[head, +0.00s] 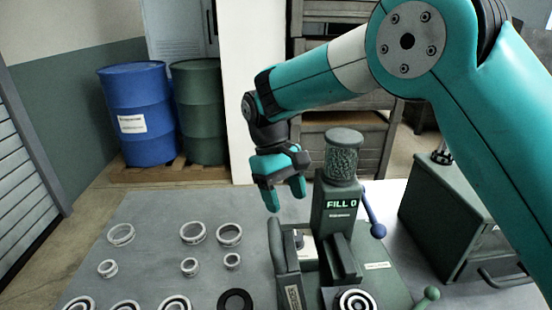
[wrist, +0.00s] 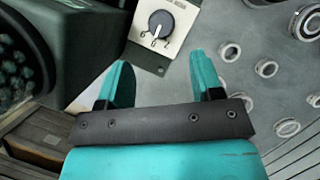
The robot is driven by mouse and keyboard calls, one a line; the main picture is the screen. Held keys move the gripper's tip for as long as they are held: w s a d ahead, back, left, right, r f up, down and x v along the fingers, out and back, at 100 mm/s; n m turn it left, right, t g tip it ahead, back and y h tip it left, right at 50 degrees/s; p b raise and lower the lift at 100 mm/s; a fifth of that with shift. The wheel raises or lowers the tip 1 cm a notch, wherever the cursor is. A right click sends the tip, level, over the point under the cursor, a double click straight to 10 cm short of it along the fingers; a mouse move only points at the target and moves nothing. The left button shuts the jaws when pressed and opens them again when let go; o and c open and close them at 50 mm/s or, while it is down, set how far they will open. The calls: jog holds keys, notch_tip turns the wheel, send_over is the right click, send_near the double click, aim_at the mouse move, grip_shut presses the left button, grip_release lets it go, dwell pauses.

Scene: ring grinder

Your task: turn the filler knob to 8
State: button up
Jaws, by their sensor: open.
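The filler knob (wrist: 161,23) shows in the wrist view as a dark round knob on a pale plate with a marked scale. Its white pointer line points down and slightly left, and the scale marks are too small to read surely. My gripper (head: 286,198) is open and empty, above the bench to the left of the display. In the wrist view its two teal fingers (wrist: 160,72) are spread apart below the knob plate, apart from the knob.
The grinder's jar of granules (head: 341,160) stands above the display, with a blue-handled lever (head: 373,214) at its right. Several metal rings (head: 193,232) lie on the grey bench (head: 155,252). A green box-shaped unit (head: 447,222) stands at right.

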jog(key=p+v, duration=0.5)
jog(key=v, duration=0.4)
jog(key=shift+r, duration=0.15)
jog(key=shift+a, duration=0.1)
